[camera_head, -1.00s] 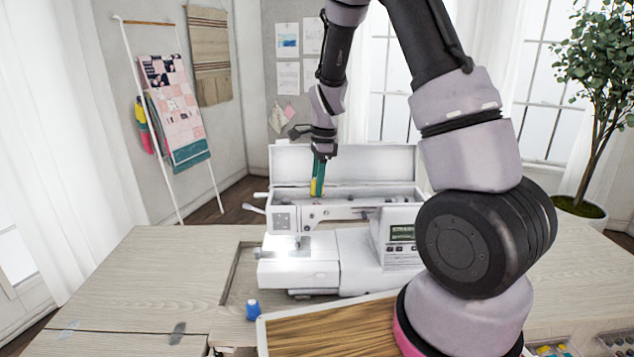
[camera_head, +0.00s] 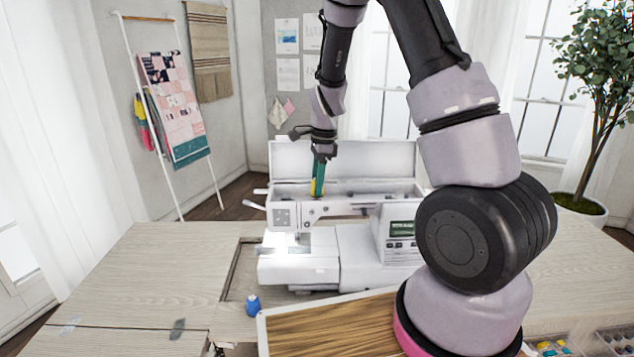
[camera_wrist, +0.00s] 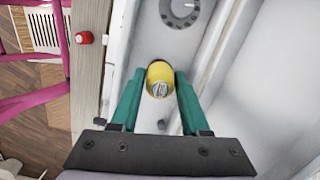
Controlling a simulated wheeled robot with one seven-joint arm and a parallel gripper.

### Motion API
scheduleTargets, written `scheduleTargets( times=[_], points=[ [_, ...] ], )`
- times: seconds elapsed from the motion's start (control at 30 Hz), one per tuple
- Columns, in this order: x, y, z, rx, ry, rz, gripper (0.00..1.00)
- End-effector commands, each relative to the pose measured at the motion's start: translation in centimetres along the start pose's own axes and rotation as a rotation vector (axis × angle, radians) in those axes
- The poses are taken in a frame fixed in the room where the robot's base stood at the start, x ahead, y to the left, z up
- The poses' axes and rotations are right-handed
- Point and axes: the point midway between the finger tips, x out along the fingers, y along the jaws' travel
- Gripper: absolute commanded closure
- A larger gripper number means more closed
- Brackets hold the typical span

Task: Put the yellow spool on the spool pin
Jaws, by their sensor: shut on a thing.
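My gripper (camera_head: 318,180) points down over the open top of the white sewing machine (camera_head: 350,211). Its green fingers are shut on the yellow spool (camera_wrist: 160,79), seen end-on between the fingertips in the wrist view. In the head view only a thin strip of yellow (camera_head: 314,187) shows beside the green fingers. The spool is at the left part of the machine's top compartment, in front of the raised lid (camera_head: 345,160). The spool pin is not clearly visible, and I cannot tell whether the spool is around it.
A blue spool (camera_head: 252,304) stands on the cabinet (camera_head: 150,270) left of a wooden panel (camera_head: 330,328). A red spool (camera_wrist: 84,38) stands beside the machine in the wrist view. A round dial (camera_wrist: 180,10) lies beyond the yellow spool. Trays with spools are at the lower right.

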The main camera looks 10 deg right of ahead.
Motion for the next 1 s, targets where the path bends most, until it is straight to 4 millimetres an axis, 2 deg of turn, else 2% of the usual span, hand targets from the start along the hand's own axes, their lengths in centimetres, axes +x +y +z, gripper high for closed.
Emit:
scheduleTargets(
  times=[0.47,0.5,0.57,0.87,1.0],
  points=[
    [0.7,0.0,-0.1,0.000,0.000,0.001,1.00],
    [0.7,0.0,-0.1,0.000,0.000,0.001,0.43],
    [0.7,0.0,-0.1,0.000,0.000,0.001,0.20],
    [0.6,0.0,-0.1,0.000,0.000,0.001,0.19],
    [-0.3,-0.1,0.0,-0.001,-0.001,-0.003,0.19]
  ],
)
